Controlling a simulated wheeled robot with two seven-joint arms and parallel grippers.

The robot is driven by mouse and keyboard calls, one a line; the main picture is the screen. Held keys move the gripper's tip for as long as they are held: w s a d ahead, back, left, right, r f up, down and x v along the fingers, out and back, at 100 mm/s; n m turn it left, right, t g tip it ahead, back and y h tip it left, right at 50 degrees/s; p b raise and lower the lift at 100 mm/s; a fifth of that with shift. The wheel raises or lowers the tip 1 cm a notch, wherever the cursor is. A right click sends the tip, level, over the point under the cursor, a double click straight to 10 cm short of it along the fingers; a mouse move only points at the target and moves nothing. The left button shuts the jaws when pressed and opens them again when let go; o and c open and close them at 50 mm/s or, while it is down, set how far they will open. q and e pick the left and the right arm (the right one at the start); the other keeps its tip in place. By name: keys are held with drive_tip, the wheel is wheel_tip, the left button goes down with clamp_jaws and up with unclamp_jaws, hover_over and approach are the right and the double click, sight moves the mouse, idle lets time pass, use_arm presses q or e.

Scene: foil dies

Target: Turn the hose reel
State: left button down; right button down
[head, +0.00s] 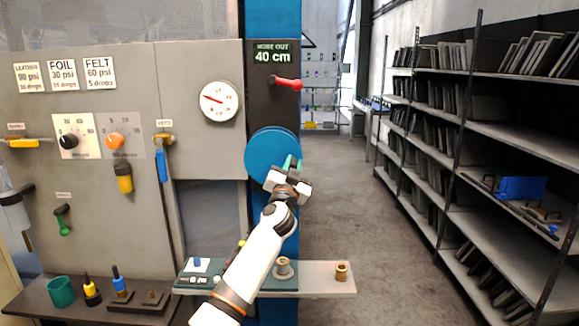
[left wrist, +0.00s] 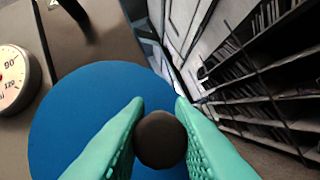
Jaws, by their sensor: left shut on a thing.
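The hose reel is a round blue disc (head: 268,152) on the blue column, at the centre of the head view. It fills much of the left wrist view (left wrist: 75,112). My left gripper (head: 289,163) is in front of the disc's right part. In the left wrist view its green fingers (left wrist: 160,140) are shut on a dark round knob (left wrist: 160,139) that stands in front of the disc near its right side. The fingers and the knob hide part of the disc. My right gripper is not in view.
A sign reading "HOSE OUT 40 cm" (head: 272,52) and a red lever (head: 287,84) are above the reel. A dial gauge (head: 220,101) is left of it. A small shelf (head: 322,279) with brass pieces lies below. The floor (head: 345,215) to the right is clear up to the shelving (head: 515,130).

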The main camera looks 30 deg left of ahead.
use_arm(q)
drive_tip(key=m, duration=0.1)
drive_tip(key=f+m+h+p, duration=0.1)
drive_tip(key=shift+a+m, duration=0.1)
drive_tip(key=shift+m, duration=0.2)
drive_tip(key=shift+f+m+h+p, duration=0.2)
drive_tip(key=shift+m+h+p, duration=0.1)
drive_tip(key=shift+m+p, duration=0.25)
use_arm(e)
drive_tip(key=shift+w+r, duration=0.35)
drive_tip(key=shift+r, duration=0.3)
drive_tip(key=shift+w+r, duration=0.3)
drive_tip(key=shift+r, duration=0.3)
use_arm(q)
drive_tip(key=shift+f, duration=0.1)
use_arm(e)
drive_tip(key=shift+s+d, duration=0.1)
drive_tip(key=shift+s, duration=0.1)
use_arm(q)
drive_tip(key=c, duration=1.2)
unclamp_jaws()
drive_tip(key=shift+c, duration=0.2)
